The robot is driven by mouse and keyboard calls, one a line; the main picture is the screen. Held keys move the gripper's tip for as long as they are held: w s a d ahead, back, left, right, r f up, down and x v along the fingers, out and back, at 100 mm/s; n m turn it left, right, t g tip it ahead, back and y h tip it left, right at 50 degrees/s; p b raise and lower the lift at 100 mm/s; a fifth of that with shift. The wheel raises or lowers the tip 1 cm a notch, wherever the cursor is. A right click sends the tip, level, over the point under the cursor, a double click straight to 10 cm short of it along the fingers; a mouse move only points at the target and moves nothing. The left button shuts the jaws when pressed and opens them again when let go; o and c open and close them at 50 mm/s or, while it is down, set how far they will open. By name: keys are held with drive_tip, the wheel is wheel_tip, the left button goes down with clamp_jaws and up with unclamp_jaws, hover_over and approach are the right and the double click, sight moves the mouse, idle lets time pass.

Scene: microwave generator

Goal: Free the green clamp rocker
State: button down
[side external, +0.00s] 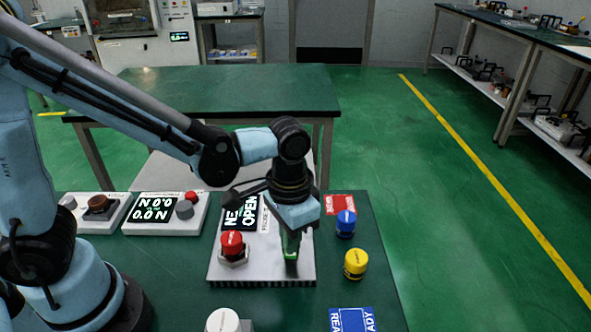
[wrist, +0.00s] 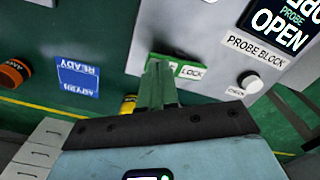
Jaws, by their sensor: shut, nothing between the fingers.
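The green clamp rocker (wrist: 179,67) sits on the grey probe block panel (wrist: 205,30), with a white label reading LOCK beside it. In the side view the rocker (side external: 291,256) shows as a small green patch below my gripper. My gripper (side external: 291,247) points down over the rocker with its fingers together and nothing between them. In the wrist view the fingertips (wrist: 158,64) are at the left end of the rocker and hide part of it. I cannot tell whether they touch it. The display (wrist: 280,25) beside it reads PROBE OPEN.
A red knob (side external: 232,243) stands left of my gripper on the same block. A blue knob (side external: 346,223) and a yellow knob (side external: 356,263) stand to its right. A blue READY card (side external: 352,319) lies at the front right.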

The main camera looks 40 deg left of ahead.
drive_tip(key=shift+f, duration=0.55)
drive_tip(key=shift+r, duration=3.55)
drive_tip(key=s+a+r+n+t, duration=0.1)
drive_tip(key=a+r+n+t, duration=0.1)
drive_tip(key=a+t, duration=0.5)
drive_tip(key=shift+s+a+r+n, duration=0.3)
drive_tip(key=shift+a+n, duration=0.2)
drive_tip(key=shift+a, duration=2.65)
